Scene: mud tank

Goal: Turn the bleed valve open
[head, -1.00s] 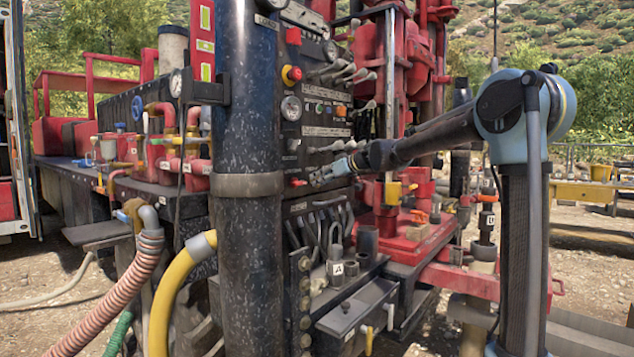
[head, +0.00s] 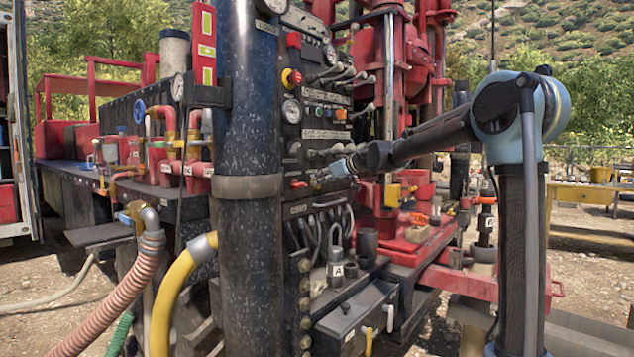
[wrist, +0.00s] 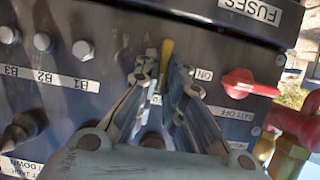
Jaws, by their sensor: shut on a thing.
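In the wrist view, a narrow yellow handle (wrist: 167,52) stands out from the dark panel. The fingers of my gripper (wrist: 163,72) are shut on it, one on each side. Much of the handle and whatever it joins is hidden by the fingers. No readable label names it as the bleed valve. In the head view, my gripper (head: 320,181) is small against the lower part of the control panel, and the handle is too small there to make out clearly.
A red knob (wrist: 247,85) marked ON and BATT OFF sits close right of my gripper. Several round buttons (wrist: 83,50) are on the left. A thick dark column (head: 248,130) stands left of the panel, and levers (head: 340,75) stick out above.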

